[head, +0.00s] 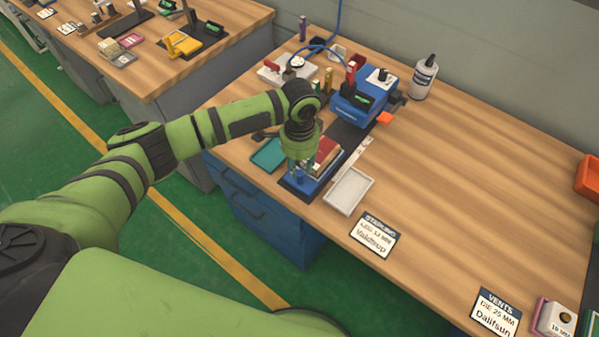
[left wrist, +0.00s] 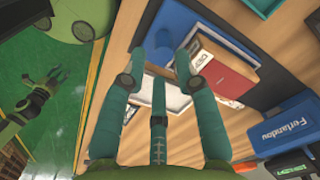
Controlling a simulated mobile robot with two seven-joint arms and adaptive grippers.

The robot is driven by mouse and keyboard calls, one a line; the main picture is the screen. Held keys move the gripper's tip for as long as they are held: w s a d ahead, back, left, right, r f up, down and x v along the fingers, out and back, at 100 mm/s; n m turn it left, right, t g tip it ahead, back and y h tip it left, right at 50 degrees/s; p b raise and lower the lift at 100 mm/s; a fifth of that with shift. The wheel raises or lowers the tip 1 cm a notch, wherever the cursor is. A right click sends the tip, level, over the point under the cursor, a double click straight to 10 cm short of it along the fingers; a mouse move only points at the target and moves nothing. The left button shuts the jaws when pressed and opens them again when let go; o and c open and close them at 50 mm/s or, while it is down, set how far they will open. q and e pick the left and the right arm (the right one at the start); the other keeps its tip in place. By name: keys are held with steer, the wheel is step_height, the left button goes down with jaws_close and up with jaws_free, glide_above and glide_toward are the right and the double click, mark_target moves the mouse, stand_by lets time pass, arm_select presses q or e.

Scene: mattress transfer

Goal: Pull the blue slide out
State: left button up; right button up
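The blue slide (head: 306,185) sticks out of the front of the blue press (head: 361,97) on the wooden bench, with a red block (head: 325,154) on it. In the left wrist view the slide (left wrist: 190,38) shows as a blue edge beside the red block (left wrist: 225,75). My left gripper (head: 300,168) is at the slide's front end, over it. My right gripper (left wrist: 46,82) seems to hang over the floor, too small to read.
A white tray (head: 349,191) lies right of the slide, a teal tray (head: 269,155) left of it. A white bottle (head: 424,78) and small tools are near the press. The bench's right half is mostly clear.

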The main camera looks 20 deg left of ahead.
arm_select(q)
step_height(320, 180, up, 7)
steer(key=shift+s+f, duration=0.1)
steer(key=shift+f, duration=0.05)
stand_by(0.5)
steer(key=s+d+f+n+t+h, duration=0.1)
steer(key=s+d+f+h, duration=0.1)
steer(key=s+d+f, duration=0.3)
steer(key=s+d+f+n+t+h, duration=0.1)
steer(key=s+d+h, duration=0.15)
steer(key=s, duration=0.45)
steer(key=s+a+f+n+t+y, duration=0.2)
steer(key=s+a+n+y, duration=0.2)
steer(key=s+a+n, duration=0.55)
steer(key=s+a+f+m+g+b, duration=0.1)
steer(key=s+a+f, duration=0.1)
steer(key=f, duration=1)
steer(key=s+a+f+m+g, duration=0.1)
steer(key=f+m, duration=0.1)
steer(key=f, duration=0.9)
steer(key=s+a+f+g+b, duration=0.1)
steer(key=s+a+f, duration=0.2)
steer(key=s+f, duration=1.3)
